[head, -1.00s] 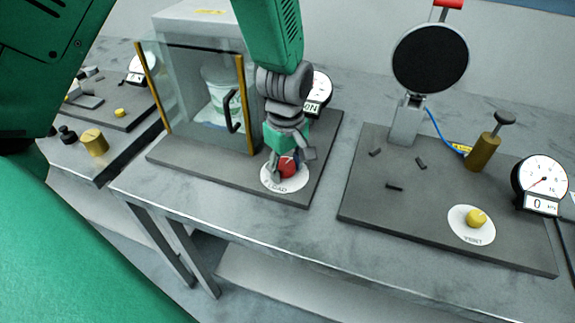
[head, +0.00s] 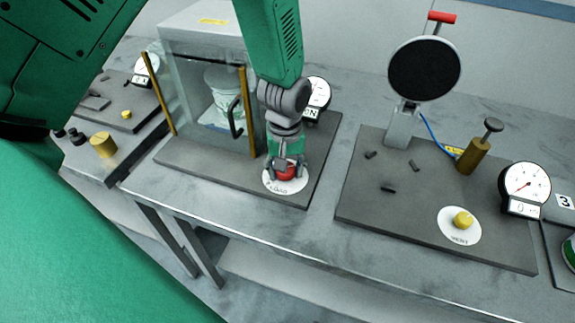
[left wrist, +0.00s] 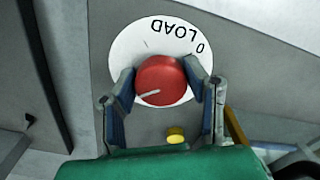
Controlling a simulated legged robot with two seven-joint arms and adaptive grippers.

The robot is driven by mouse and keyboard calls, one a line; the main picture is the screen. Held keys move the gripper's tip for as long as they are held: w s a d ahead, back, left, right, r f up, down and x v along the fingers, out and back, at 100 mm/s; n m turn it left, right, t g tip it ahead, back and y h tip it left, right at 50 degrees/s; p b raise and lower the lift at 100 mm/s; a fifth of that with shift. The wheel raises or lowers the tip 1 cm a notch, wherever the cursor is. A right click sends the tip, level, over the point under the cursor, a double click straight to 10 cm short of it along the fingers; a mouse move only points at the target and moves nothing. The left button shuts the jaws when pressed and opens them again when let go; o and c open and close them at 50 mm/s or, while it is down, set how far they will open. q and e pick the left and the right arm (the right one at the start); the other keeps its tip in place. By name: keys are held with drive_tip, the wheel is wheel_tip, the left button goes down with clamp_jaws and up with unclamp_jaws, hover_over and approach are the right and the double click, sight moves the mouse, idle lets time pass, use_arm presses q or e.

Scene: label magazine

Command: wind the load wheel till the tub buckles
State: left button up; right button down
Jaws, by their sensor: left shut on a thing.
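The load wheel is a red round knob (head: 285,174) on a white disc marked LOAD (head: 277,188). It also shows in the left wrist view (left wrist: 160,81), with a pale pointer line toward its lower left. My left gripper (head: 286,170) points down at it and is shut on it, one finger on each side in the wrist view (left wrist: 160,84). The white tub (head: 224,97) stands upright inside the glass-fronted cabinet (head: 205,22); whether its wall is bent is too small to tell. My right gripper is not in view.
A round gauge (head: 319,91) behind my left arm is partly hidden. To the right, a second dark board (head: 360,205) holds a black disc (head: 425,69), a brass pump (head: 474,156), a yellow vent knob (head: 463,220) and another gauge (head: 525,183). Bare bench lies between the boards.

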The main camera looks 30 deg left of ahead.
use_arm(q)
drive_tip(key=shift+w+a+r+m, duration=0.1)
drive_tip(key=shift+w+r+m, duration=0.05)
drive_tip(key=shift+w+m, duration=0.25)
drive_tip(key=o, duration=1.1)
drive_tip(key=shift+o, duration=0.2)
drive_tip(key=shift+s+a+f, duration=0.1)
drive_tip(key=shift+f, duration=0.1)
drive_tip(key=shift+r, duration=0.4)
wheel_tip(320, 180, up, 11)
